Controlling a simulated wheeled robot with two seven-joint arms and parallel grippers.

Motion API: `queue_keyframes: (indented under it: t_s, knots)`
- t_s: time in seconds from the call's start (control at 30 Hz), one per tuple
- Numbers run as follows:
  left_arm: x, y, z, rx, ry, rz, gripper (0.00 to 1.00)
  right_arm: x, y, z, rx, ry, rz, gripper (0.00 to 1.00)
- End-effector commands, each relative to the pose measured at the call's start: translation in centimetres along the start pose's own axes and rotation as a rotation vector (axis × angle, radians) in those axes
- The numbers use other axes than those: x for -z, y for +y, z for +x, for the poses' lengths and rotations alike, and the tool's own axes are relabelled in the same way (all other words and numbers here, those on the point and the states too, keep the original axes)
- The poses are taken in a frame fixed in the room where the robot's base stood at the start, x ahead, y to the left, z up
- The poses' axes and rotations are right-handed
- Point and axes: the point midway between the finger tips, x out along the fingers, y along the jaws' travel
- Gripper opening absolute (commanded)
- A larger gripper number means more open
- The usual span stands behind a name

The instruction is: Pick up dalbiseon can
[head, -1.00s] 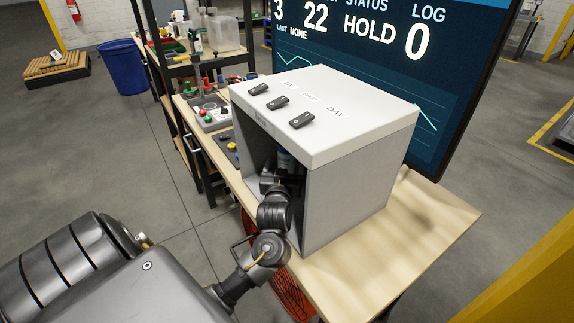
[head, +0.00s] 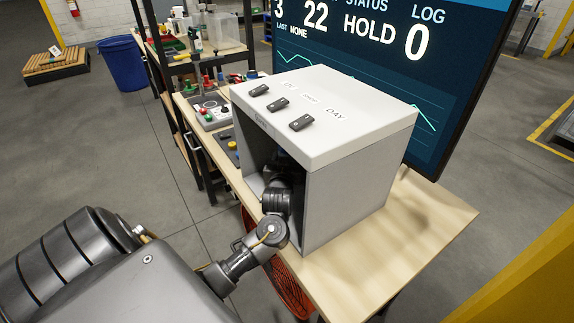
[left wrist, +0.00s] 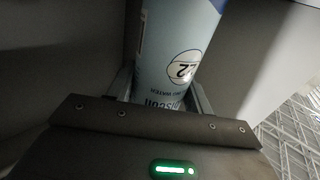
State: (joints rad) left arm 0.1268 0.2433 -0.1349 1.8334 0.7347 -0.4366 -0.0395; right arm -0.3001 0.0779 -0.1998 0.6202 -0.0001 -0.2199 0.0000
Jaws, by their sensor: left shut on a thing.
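My right gripper is in neither view.
The white box (head: 362,195) stands on a wooden table (head: 435,215), its walls close around my left wrist. Three dark switches sit on its top. A large screen (head: 440,80) stands behind. A control panel (head: 212,113) is to the left.

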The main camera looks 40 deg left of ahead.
Motion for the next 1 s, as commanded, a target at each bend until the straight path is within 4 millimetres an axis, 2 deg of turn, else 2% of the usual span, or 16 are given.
queue_keyframes:
  t_s: [0.17,0.27,0.7,0.83,1.0]
  knots:
    - [0.1,0.0,0.0,0.0,0.0,-0.001,0.27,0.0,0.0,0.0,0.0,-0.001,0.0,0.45]
    - [0.8,0.0,0.0,0.001,0.003,-0.004,0.27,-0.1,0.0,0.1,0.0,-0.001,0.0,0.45]
    - [8.6,0.0,0.0,0.001,0.002,-0.005,0.27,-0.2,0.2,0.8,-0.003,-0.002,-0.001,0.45]
    - [9.7,0.0,0.0,0.001,0.001,-0.002,0.27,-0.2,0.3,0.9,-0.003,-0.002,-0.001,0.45]
    - [10.1,0.0,0.0,0.0,0.0,0.0,0.27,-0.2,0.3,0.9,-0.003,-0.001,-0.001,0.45]
